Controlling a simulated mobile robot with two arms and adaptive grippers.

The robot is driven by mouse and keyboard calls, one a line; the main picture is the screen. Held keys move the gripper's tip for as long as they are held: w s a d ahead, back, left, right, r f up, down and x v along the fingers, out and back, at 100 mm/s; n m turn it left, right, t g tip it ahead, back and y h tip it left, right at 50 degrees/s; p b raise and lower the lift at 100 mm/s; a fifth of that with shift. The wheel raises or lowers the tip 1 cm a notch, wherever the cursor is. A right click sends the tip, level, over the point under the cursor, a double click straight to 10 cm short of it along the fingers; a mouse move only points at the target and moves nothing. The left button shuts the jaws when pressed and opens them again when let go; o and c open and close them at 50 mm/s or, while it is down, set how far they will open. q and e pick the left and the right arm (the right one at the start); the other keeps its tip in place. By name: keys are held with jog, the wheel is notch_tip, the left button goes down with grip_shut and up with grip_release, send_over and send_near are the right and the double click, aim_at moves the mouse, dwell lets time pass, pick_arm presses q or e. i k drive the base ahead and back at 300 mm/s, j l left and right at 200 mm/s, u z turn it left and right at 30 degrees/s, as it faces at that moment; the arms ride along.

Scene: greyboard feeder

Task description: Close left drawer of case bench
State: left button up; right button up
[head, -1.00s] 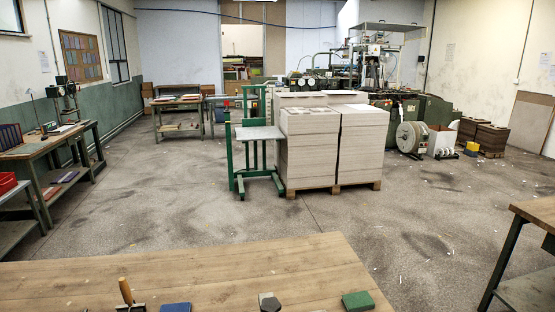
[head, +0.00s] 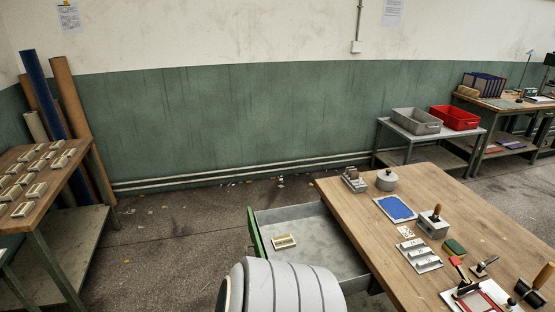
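The case bench (head: 440,210) has a wooden top and stands at the lower right of the head view. Its left drawer (head: 310,228) is pulled out toward the left, with a grey inside and a green front (head: 256,236). A small pale yellow block with dark marks (head: 284,242) lies in the drawer near its front. A grey, ribbed, rounded shape at the bottom hides the near part of the drawer. Neither of my grippers is in view.
Several items stand on the bench top, among them a blue pad (head: 396,209) and a round grey pot (head: 387,180). A table with blocks (head: 75,180) stands at the left. Floor (head: 170,240) is clear between it and the drawer.

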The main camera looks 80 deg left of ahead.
aim_at(320, 240)
jog(key=u, duration=2.85)
